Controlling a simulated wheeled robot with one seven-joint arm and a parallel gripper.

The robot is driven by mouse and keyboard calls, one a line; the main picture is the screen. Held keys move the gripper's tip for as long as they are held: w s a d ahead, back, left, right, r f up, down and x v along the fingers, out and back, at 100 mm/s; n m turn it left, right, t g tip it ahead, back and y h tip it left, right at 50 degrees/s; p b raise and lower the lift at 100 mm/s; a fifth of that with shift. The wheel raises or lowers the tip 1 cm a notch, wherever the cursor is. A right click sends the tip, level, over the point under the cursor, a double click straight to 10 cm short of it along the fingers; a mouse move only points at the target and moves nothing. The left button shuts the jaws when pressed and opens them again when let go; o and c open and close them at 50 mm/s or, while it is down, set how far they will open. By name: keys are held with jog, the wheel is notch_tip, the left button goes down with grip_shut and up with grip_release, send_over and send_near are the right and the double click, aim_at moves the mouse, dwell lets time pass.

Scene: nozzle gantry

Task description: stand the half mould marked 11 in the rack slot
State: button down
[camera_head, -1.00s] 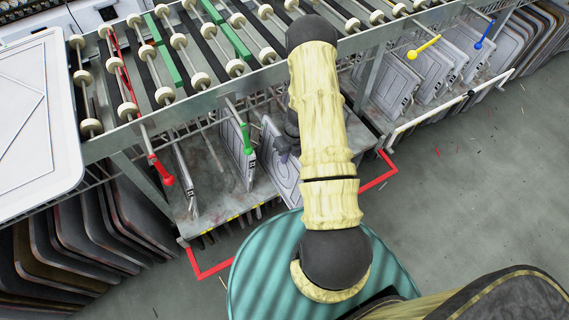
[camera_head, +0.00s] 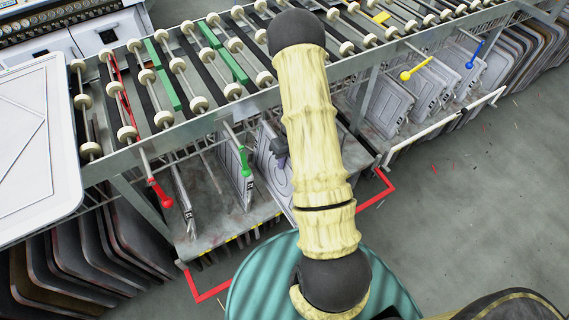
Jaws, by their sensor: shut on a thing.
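My gripper (camera_head: 281,146) shows only as a small dark part left of my pale yellow arm, and the arm hides the rest. It is shut on a grey half mould (camera_head: 270,168), a flat plate with oval ridges, leaning upright over the lower shelf of the rack (camera_head: 222,212). The arm hides its right side, and I cannot read a number on it or tell whether its lower edge touches the shelf. Left of it, another half mould (camera_head: 232,165) stands by the green handle (camera_head: 245,162). A thin one (camera_head: 184,200) stands near the red handle (camera_head: 160,193).
A roller deck (camera_head: 200,75) runs above the shelf. More plates (camera_head: 388,105) stand to the right by the yellow handle (camera_head: 407,75). A red floor frame (camera_head: 375,197) surrounds the shelf front. Dark plates (camera_head: 75,245) fill the lower left.

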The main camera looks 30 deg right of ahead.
dwell(0.7)
jog(key=shift+s+d+b, duration=0.1)
jog(key=shift+s+b, duration=0.8)
jog(key=shift+s, duration=1.95)
jog(key=shift+s+d+b, duration=0.15)
jog(key=shift+s+b, duration=1.4)
jog(key=shift+s, duration=1.45)
jog(key=shift+s+d+b, duration=0.1)
jog(key=shift+s+b, duration=1.4)
jog(key=shift+s, duration=1.7)
jog(key=s+p, duration=0.2)
jog(key=p, duration=0.3)
jog(key=s+p, duration=0.2)
jog(key=p, duration=0.3)
jog(key=shift+s+d, duration=0.2)
jog(key=shift+s, duration=0.1)
jog(key=s+p, duration=0.1)
jog(key=p, duration=0.2)
jog(key=shift+r, duration=0.1)
jog(key=shift+s+a+r+p, duration=0.1)
jog(key=shift+a+p, duration=0.1)
jog(key=shift+p, duration=0.85)
